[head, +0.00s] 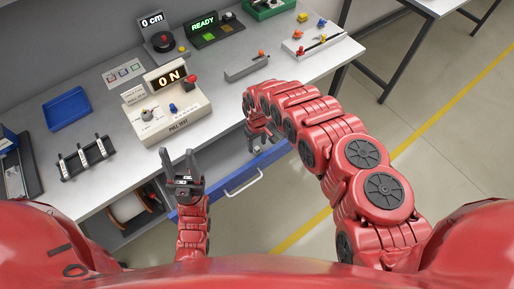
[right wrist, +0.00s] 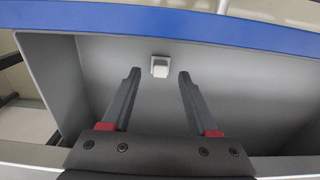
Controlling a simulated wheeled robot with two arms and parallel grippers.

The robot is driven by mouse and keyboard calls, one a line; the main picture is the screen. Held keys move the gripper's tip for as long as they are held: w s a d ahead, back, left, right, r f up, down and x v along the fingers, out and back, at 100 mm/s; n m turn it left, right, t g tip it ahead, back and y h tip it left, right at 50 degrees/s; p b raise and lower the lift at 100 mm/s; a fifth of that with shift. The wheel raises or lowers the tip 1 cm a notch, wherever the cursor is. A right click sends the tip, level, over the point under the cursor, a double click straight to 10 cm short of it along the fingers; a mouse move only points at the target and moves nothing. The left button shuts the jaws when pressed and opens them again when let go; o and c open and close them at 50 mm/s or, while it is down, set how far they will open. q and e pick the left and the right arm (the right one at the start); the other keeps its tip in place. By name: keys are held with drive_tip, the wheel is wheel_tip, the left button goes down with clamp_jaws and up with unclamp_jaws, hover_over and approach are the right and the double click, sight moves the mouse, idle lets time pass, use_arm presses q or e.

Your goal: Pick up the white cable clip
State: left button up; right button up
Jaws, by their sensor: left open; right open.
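The white cable clip (right wrist: 160,67) is a small white block lying inside a grey open drawer (right wrist: 100,60) in the right wrist view. My right gripper (right wrist: 159,77) is open and empty, with its two fingertips either side of the clip's line and apart from it. I cannot tell how high the fingers are above the drawer floor. In the head view my right gripper (head: 260,140) points down over the drawer with the blue front (head: 243,180); I cannot make out the clip there. My left gripper (head: 178,155) is open and empty, in front of the bench's near edge.
The drawer's blue front edge (right wrist: 200,25) and grey walls bound the space around the right gripper. On the bench stand a control box (head: 170,112), a blue tray (head: 67,108), a black rack (head: 87,158) and a grey channel (head: 246,67).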

sight(257, 150)
drive_tip(key=shift+a+f, duration=0.15)
drive_tip(key=shift+f, duration=0.95)
clamp_jaws()
